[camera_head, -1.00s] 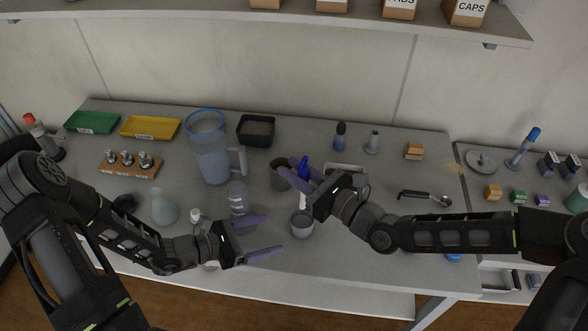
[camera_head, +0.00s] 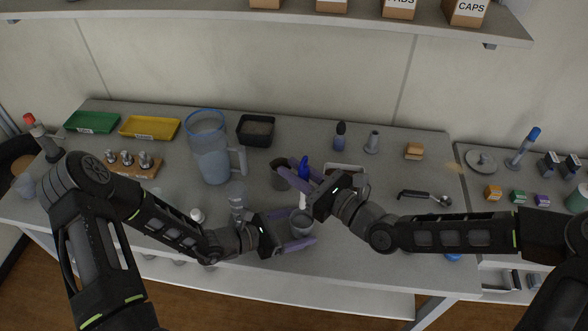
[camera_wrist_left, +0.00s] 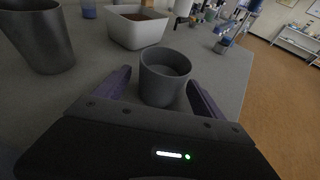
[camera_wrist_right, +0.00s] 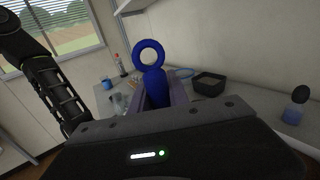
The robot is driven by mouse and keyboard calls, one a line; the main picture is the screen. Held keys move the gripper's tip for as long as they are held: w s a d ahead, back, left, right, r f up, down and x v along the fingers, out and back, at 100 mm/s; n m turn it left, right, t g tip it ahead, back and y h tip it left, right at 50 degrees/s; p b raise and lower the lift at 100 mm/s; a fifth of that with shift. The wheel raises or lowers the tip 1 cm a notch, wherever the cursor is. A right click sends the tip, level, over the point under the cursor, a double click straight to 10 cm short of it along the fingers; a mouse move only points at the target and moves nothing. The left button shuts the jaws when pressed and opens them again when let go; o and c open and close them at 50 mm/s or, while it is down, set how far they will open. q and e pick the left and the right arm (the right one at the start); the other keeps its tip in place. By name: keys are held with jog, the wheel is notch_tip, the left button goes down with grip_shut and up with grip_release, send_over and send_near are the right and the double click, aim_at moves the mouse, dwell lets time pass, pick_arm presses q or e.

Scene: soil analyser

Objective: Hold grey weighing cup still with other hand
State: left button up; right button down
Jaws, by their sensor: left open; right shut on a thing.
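The grey weighing cup (camera_head: 302,223) stands upright near the table's front edge. In the left wrist view the cup (camera_wrist_left: 165,80) sits between the fingers of my open left gripper (camera_wrist_left: 157,84), with a finger on either side. Small gaps seem to show, and contact is not clear. In the head view my left gripper (camera_head: 305,229) reaches the cup from the left. My right gripper (camera_head: 298,174) is shut on a blue tool with a ring-shaped end (camera_wrist_right: 151,58), held behind the cup. The tool's lower part is partly hidden in the head view.
A darker grey cup (camera_head: 279,178) stands behind the weighing cup. A white tray (camera_wrist_left: 136,33) is close by to the right. A large clear jug (camera_head: 210,155) and a black soil bin (camera_head: 257,129) stand behind. A ladle (camera_head: 425,196) lies on the right.

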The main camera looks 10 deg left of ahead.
pick_arm(q)
jog(key=shift+d, duration=0.1)
jog(key=shift+c, duration=0.3)
jog(key=c, duration=1.4)
jog(key=shift+c, duration=0.9)
jog(key=shift+f, duration=0.15)
dwell(0.4)
dwell(0.3)
